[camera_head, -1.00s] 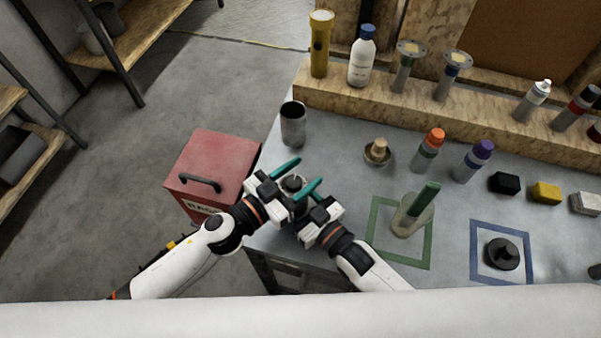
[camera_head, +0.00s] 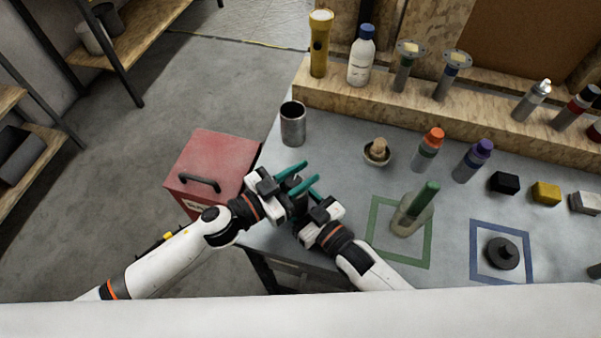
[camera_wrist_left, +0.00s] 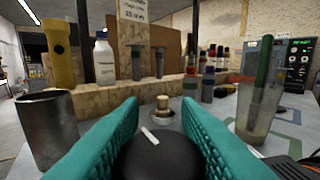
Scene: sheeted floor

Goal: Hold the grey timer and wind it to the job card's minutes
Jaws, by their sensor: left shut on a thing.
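The timer (camera_head: 298,204) is mostly hidden between my two grippers at the table's near left edge. In the left wrist view its dark rounded top (camera_wrist_left: 160,158) carries a short white mark tilted to the upper left. My left gripper (camera_head: 299,179) is shut on the timer, with a teal finger on each side of that top. My right gripper (camera_head: 312,208) is close against the timer's right side; its fingertips are hidden, so its grip cannot be told. A pale card (camera_wrist_left: 132,10) with writing shows at the top of the left wrist view; I cannot read it surely.
A metal cup (camera_head: 293,125) stands behind the grippers, and a small bowl (camera_head: 377,153) to the right. A beaker with a green item (camera_head: 411,218) stands in a green square. A red toolbox (camera_head: 212,165) is left of the table. Bottles line the back ledge.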

